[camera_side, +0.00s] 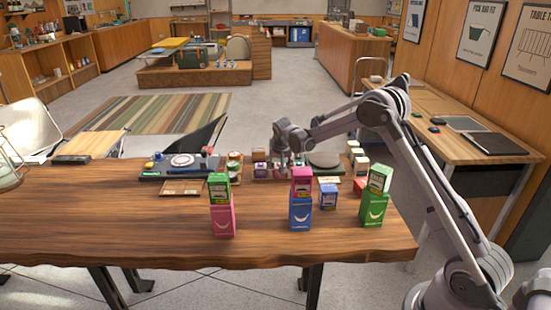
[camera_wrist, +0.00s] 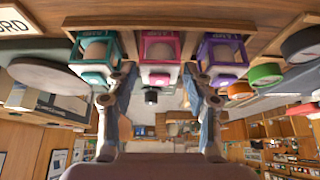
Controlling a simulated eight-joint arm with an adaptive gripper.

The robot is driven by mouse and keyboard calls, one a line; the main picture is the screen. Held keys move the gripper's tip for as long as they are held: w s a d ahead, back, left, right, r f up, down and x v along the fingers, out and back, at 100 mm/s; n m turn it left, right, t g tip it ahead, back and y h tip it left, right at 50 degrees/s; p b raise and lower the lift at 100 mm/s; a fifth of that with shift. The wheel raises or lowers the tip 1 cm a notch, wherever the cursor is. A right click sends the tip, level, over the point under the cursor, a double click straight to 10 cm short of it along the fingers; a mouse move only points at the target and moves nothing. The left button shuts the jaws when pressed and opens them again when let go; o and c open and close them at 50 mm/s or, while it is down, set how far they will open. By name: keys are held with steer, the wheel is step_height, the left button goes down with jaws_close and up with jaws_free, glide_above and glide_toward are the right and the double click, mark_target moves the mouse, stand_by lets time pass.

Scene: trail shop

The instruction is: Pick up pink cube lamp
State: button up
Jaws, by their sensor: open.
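The pink cube lamp (camera_wrist: 160,45) is in the middle of a row of three in the wrist view, which looks upside down. A teal cube lamp (camera_wrist: 95,48) is on its left and a purple one (camera_wrist: 222,50) on its right. My gripper (camera_wrist: 160,72) is open, its fingertips at the gaps on either side of the pink lamp. Whether they touch it I cannot tell. In the side view my gripper (camera_side: 284,162) points down over the row at the table's back edge. The lamps are small there and partly hidden.
Stacked boxes stand nearer the front: a green box on a pink box (camera_side: 222,218), a pink box on a blue box (camera_side: 300,213), a small blue box (camera_side: 328,196) and green boxes (camera_side: 373,208). A turntable-like device (camera_side: 180,164) is on the left. The left front wood is clear.

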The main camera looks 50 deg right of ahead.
steer(key=shift+w+d+f, duration=0.2)
steer(key=shift+d+f, duration=0.05)
steer(key=shift+f, duration=0.35)
steer(key=shift+c, duration=0.3)
steer(key=c, duration=0.9)
steer(key=shift+r, duration=0.1)
